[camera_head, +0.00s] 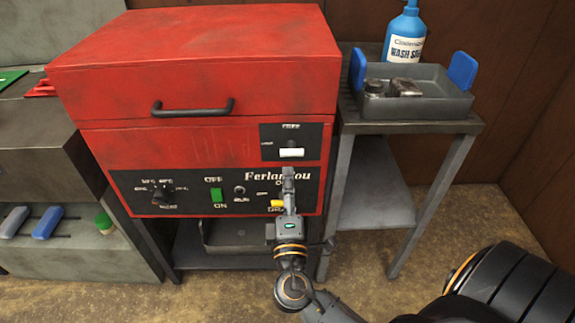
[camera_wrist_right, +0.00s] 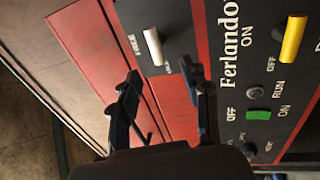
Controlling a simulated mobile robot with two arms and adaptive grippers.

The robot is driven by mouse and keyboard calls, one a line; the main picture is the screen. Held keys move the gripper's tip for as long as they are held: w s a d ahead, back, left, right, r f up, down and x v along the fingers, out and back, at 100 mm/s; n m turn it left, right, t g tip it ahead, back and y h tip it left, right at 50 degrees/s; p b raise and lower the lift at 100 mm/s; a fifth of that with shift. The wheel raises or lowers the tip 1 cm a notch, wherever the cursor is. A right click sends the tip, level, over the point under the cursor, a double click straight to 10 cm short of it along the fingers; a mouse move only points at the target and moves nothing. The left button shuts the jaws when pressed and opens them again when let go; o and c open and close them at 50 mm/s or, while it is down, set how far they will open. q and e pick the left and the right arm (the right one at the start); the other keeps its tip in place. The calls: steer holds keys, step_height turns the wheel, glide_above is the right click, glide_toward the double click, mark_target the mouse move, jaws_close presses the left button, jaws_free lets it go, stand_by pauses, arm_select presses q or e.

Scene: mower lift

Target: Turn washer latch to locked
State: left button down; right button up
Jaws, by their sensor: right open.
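The red washer (camera_head: 200,80) stands in the middle of the head view with its lid down. Its latch is a white handle (camera_head: 291,153) on a black plate at the upper right of the front. The latch also shows in the right wrist view (camera_wrist_right: 153,46), beside a "FREE" label; a second label is partly readable. My right gripper (camera_head: 288,178) is in front of the panel, just below the latch in the head view. In the right wrist view its two fingers (camera_wrist_right: 165,85) are apart with nothing between them, and the latch lies beyond them. My left gripper is out of view.
The control panel has a black dial (camera_head: 162,193), a green switch (camera_head: 217,195) and a yellow switch (camera_wrist_right: 293,38). A metal side table (camera_head: 425,127) on the right holds a grey tray (camera_head: 440,105) with metal parts and a blue soap bottle (camera_head: 406,35).

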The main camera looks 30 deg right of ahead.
steer(key=shift+v, duration=1.65)
steer(key=s+f+m+g+y, duration=0.3)
steer(key=s+f+g, duration=0.15)
steer(key=f, duration=1.15)
steer(key=s+f+m+g+y, duration=0.3)
steer(key=f+g, duration=0.3)
steer(key=f, duration=0.9)
steer(key=s+a+f+m+g+y, duration=0.3)
steer(key=s+a+f+g+y, duration=0.15)
steer(key=s+f, duration=0.55)
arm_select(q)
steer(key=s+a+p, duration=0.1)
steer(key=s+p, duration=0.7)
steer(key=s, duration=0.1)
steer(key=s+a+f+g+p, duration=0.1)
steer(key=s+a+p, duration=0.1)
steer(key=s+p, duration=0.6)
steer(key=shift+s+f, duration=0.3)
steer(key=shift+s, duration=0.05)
arm_select(e)
steer(key=s+d+f+g, duration=0.1)
steer(key=s+d+f, duration=0.1)
steer(key=s, duration=1.6)
steer(key=shift+m, duration=0.3)
